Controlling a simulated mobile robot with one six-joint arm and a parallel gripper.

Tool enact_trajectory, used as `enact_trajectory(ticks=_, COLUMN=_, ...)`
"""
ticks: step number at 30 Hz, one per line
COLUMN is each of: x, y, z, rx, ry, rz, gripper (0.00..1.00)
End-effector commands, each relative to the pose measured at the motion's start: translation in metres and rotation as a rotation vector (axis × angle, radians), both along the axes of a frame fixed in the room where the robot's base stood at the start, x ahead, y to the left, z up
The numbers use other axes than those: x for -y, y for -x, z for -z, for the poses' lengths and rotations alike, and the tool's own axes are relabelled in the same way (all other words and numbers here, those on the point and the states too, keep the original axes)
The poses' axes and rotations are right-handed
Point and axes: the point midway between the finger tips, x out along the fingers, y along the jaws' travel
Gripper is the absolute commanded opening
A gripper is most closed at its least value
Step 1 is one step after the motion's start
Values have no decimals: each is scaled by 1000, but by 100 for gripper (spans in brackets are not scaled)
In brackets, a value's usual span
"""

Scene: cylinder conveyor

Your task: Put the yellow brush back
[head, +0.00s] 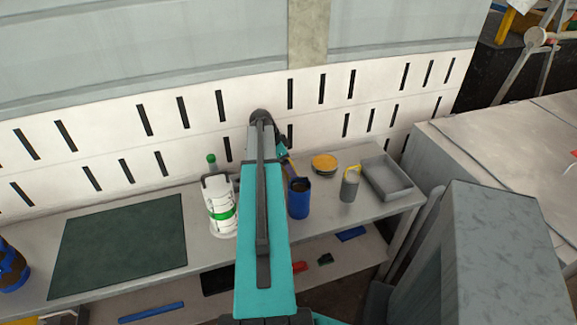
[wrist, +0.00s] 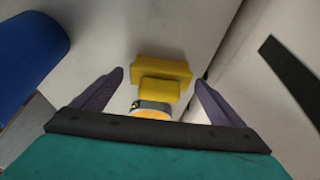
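In the wrist view a blocky yellow thing, likely the yellow brush (wrist: 162,72), shows between my fingers, with a dark and pale band and an orange part below it. My gripper (wrist: 160,78) is open, with a visible gap on each side of the yellow thing. How far it lies beyond the fingertips is hard to tell. In the head view my teal arm reaches over the bench to just behind a blue cup (head: 299,200), and hides the brush or leaves it too small to make out.
A round yellow item (head: 323,163), a grey cup with a yellow part (head: 349,187) and a grey tray (head: 388,183) stand on the bench at right. A white bottle-like thing (head: 219,202) stands left of my arm. A slotted white wall (head: 190,140) closes the back.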

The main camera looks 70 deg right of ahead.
Motion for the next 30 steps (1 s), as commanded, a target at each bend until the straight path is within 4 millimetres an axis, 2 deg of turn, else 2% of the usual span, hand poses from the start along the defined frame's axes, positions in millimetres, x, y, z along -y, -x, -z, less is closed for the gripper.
enact_trajectory(ticks=14, x=-2, y=-2, z=-10, rx=1, ry=1, rz=1, gripper=93)
enact_trajectory(ticks=30, x=-16, y=-20, z=-64, rx=1, ry=2, rz=0, gripper=93)
